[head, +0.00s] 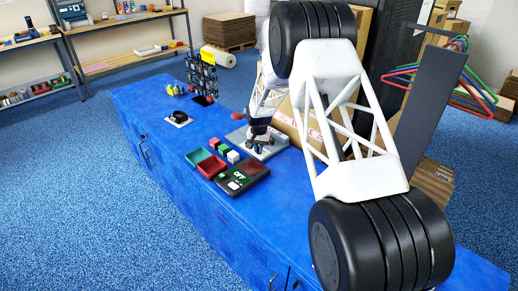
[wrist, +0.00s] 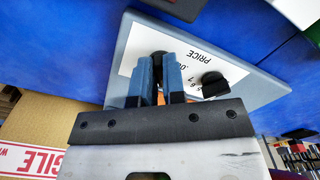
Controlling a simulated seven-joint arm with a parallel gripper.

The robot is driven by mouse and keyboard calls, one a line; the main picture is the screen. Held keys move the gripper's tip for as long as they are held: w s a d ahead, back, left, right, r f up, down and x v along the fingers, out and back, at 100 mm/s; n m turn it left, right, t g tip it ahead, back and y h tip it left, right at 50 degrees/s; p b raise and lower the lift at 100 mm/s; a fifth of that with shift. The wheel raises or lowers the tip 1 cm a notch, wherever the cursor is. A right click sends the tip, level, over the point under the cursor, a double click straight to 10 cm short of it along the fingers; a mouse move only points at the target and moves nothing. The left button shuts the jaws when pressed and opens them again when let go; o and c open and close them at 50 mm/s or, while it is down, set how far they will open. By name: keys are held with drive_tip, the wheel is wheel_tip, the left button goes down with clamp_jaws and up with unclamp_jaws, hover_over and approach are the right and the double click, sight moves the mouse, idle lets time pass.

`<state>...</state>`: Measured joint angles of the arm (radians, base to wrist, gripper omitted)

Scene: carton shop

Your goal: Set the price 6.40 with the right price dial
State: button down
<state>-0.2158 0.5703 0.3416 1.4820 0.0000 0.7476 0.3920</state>
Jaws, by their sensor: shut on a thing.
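The price panel is a grey plate (wrist: 127,40) with a white label (wrist: 190,62) whose word PRICE appears upside down in the wrist view. It also shows in the head view (head: 238,138), under my gripper. Two black dials stand on it. My gripper (wrist: 158,58) is shut on the dial at the picture's left, which is the right price dial (wrist: 158,63) when the label is read upright. Its pointer and most of its scale are hidden by the fingers. The other dial (wrist: 214,84) is free, with a few digits showing near it.
In the head view, a red tray (head: 211,168), a teal tray (head: 198,156), small coloured blocks (head: 221,149) and a dark board (head: 256,170) lie nearby. A hanging rack (head: 204,75) and a black knob on a white plate (head: 178,118) stand farther left. Cardboard (wrist: 40,125) is close beside my gripper.

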drive_tip(key=shift+m, duration=0.5)
drive_tip(key=c, duration=1.2)
unclamp_jaws()
drive_tip(key=shift+r, duration=3.95)
